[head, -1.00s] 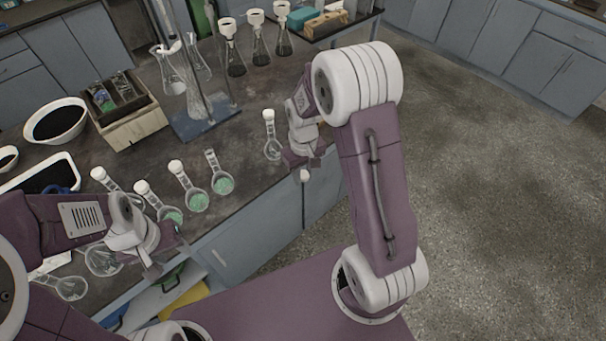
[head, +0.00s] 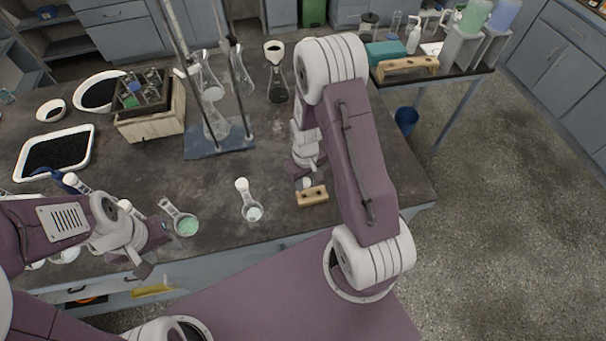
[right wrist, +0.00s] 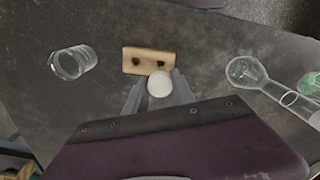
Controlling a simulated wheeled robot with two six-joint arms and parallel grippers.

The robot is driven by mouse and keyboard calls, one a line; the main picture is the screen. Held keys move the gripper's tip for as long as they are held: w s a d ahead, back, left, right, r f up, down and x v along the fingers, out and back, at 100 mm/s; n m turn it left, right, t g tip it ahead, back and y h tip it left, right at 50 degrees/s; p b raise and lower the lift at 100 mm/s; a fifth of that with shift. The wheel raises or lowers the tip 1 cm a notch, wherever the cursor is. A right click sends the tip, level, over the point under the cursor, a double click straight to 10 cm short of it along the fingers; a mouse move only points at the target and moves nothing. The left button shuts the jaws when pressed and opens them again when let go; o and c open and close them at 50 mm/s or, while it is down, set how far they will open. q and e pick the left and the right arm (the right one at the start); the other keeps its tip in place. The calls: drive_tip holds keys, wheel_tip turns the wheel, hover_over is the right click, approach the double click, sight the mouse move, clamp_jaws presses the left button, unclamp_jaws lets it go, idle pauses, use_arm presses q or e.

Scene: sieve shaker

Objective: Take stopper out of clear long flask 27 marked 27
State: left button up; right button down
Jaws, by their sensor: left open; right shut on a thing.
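My right gripper (right wrist: 158,92) is shut on a white round stopper (right wrist: 160,84), seen from above in the right wrist view. In the head view the stopper (head: 306,183) shows below my right wrist, close to a wooden block. A clear long-necked flask (head: 250,212) with a white top stands left of it; its bulb also shows at right in the right wrist view (right wrist: 245,71). A long-necked flask with green contents (head: 186,225) stands further left, its neck apparently open. No number is readable. My left gripper (head: 145,266) is open near the table's front edge, holding nothing visible.
The wooden block (right wrist: 148,61) has two dark holes and lies just beyond the stopper. A glass beaker (right wrist: 72,62) stands left of it. A blue-based stand (head: 218,143), a crate (head: 150,124) and a white tray (head: 55,128) are further back. The middle tabletop is clear.

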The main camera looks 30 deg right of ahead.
sight(305, 193)
drive_tip(key=shift+a+f, duration=0.15)
drive_tip(key=shift+a, duration=0.1)
drive_tip(key=f+b, duration=0.3)
drive_tip(key=b, duration=0.1)
drive_tip(key=shift+d+f, duration=0.25)
drive_tip(key=shift+f, duration=0.15)
drive_tip(key=shift+a+f+b, duration=0.15)
drive_tip(key=shift+f+b, duration=0.2)
drive_tip(key=shift+f, duration=0.1)
drive_tip(key=shift+f, duration=0.4)
drive_tip(key=shift+f+b, duration=0.45)
drive_tip(key=shift+s, duration=0.25)
